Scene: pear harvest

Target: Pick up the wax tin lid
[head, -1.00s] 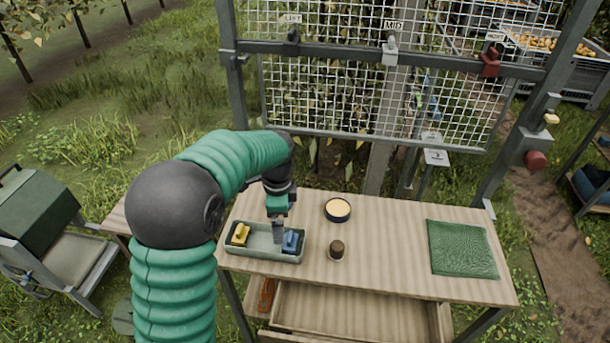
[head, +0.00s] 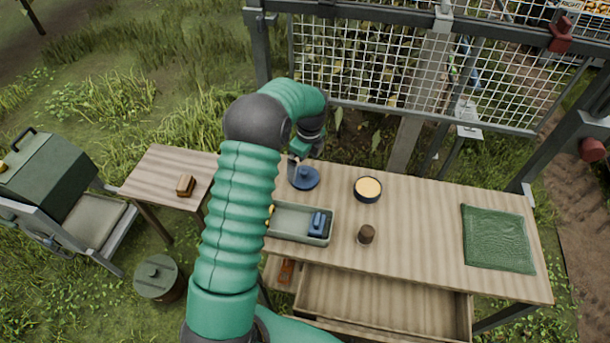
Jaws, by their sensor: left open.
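The wax tin lid (head: 308,183) is a dark blue disc with a small raised middle, lying on the workbench behind the tray. The open wax tin (head: 368,189), dark with pale wax inside, stands to its right. My left gripper (head: 297,168) is open at the lid's back left, with a grey finger close to the lid's knob. I cannot tell whether it touches the lid. My arm hides part of the gripper. My right gripper is not in view.
A grey-green tray (head: 290,235) holds a blue item (head: 317,223) and a yellow one mostly hidden by my arm. A small brown pot (head: 366,234) and a green cloth (head: 497,239) are on the workbench (head: 430,220). A drawer (head: 385,305) stands open in front. Wire mesh rises behind.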

